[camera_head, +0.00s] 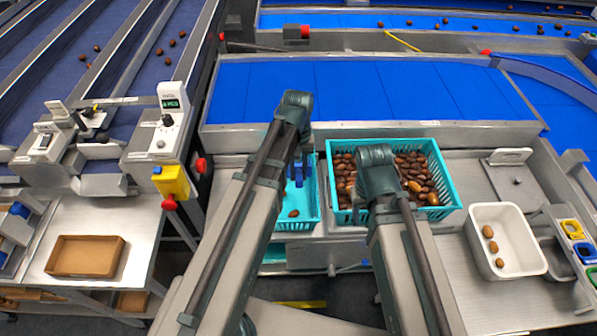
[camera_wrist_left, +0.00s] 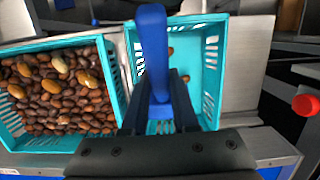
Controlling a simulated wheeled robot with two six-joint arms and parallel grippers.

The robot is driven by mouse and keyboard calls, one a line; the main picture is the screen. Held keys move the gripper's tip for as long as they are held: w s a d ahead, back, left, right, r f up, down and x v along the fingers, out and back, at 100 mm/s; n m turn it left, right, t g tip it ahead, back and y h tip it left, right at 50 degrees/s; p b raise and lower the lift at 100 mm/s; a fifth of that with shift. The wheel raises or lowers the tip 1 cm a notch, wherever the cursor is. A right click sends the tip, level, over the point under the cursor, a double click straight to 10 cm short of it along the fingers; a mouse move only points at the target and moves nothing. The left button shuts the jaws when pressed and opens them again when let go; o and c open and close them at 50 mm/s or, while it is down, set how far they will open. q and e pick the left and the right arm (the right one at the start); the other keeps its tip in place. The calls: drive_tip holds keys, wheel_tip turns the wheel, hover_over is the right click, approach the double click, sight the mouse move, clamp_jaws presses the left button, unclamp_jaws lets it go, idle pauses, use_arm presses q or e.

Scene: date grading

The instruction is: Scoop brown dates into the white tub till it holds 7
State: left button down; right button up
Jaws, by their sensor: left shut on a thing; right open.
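The white tub (camera_head: 529,262) stands on the right side of the bench with 3 brown dates (camera_head: 493,246) in it. A teal basket (camera_head: 446,168) holds many dark brown dates and a few lighter tan ones; it also shows in the left wrist view (camera_wrist_left: 117,75). My left gripper (camera_wrist_left: 160,100) is shut on a blue handled tool (camera_wrist_left: 152,45), over the second teal basket (camera_head: 312,222). The tool's lower end is hidden. My right gripper (camera_head: 360,207) is open, in front of the full basket and largely hidden by my own arm.
The second teal basket holds a loose date (camera_head: 293,213) or two. A blue conveyor (camera_head: 350,90) runs behind the baskets. A grey cup (camera_head: 555,255) stands right of the tub. A brown tray (camera_head: 85,256) lies on the left table. Bare metal bench is in front of the tub.

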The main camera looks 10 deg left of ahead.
use_arm(q)
drive_tip(key=shift+t, duration=0.4)
drive_tip(key=shift+w+a+f+b, duration=0.2)
drive_tip(key=shift+w+f+b, duration=0.45)
drive_tip(key=shift+f+b, duration=1.7)
drive_tip(key=shift+w+a+f+b, duration=0.15)
drive_tip(key=shift+w+f+b, duration=0.5)
drive_tip(key=shift+f+b, duration=1.75)
drive_tip(key=shift+w+a+f+b, duration=0.2)
drive_tip(key=shift+w+f+b, duration=0.45)
drive_tip(key=shift+f+b, duration=1.7)
wheel_tip(320, 180, down, 2)
drive_tip(key=shift+w+a+t+y+b, duration=0.1)
drive_tip(key=shift+t+y+b, duration=0.2)
drive_tip(key=shift+t+b, duration=0.3)
drive_tip(key=f+t+b, duration=0.2)
drive_tip(key=shift+w+a+f+y+b, duration=0.1)
drive_tip(key=shift+w+f+y+b, duration=0.2)
drive_tip(key=shift+w+b, duration=0.1)
drive_tip(key=shift+s+f+t+b, duration=0.25)
drive_tip(key=shift+t+b, duration=0.25)
drive_tip(key=shift+b, duration=0.05)
drive_tip(key=shift+s+f+t+y+b, duration=0.15)
drive_tip(key=shift+f+t+y+b, duration=0.15)
drive_tip(key=shift+t+b, duration=1)
